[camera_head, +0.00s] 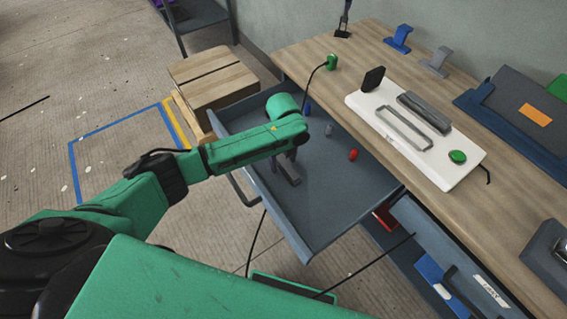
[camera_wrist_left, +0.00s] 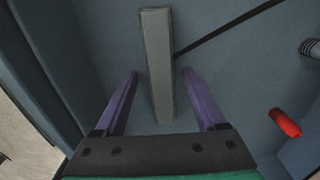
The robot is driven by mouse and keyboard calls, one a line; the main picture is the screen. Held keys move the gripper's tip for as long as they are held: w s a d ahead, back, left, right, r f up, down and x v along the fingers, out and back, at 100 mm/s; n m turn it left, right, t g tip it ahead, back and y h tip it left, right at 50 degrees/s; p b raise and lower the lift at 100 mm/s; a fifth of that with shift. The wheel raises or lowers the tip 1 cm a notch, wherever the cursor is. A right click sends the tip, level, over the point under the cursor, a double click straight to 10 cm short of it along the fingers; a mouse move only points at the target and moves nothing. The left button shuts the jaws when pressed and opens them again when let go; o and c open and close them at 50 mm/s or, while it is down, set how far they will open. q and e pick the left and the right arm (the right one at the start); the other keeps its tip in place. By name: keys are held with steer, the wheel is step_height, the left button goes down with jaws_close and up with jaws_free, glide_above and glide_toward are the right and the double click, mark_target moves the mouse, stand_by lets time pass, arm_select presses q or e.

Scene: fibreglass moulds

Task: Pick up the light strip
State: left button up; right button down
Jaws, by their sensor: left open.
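The light strip appears to be a long grey bar (camera_wrist_left: 158,70) lying in the open blue-grey drawer (camera_head: 325,205). In the left wrist view it runs lengthwise between the two purple fingers of my left gripper (camera_wrist_left: 158,98). The fingers are open, one on each side of the bar, with a gap on both sides. In the head view my left gripper (camera_head: 286,170) reaches down into the drawer, and the arm and gripper largely hide the bar. My right gripper is not in view.
A red piece (camera_head: 353,155) and small blue and grey pieces lie in the drawer, whose walls stand close around the gripper. A dark cable (camera_wrist_left: 225,28) runs near the bar. The wooden bench (camera_head: 300,55) carries a white board (camera_head: 450,176). Wooden boxes (camera_head: 215,85) stand left of the drawer.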

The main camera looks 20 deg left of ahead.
arm_select(q)
jaws_close()
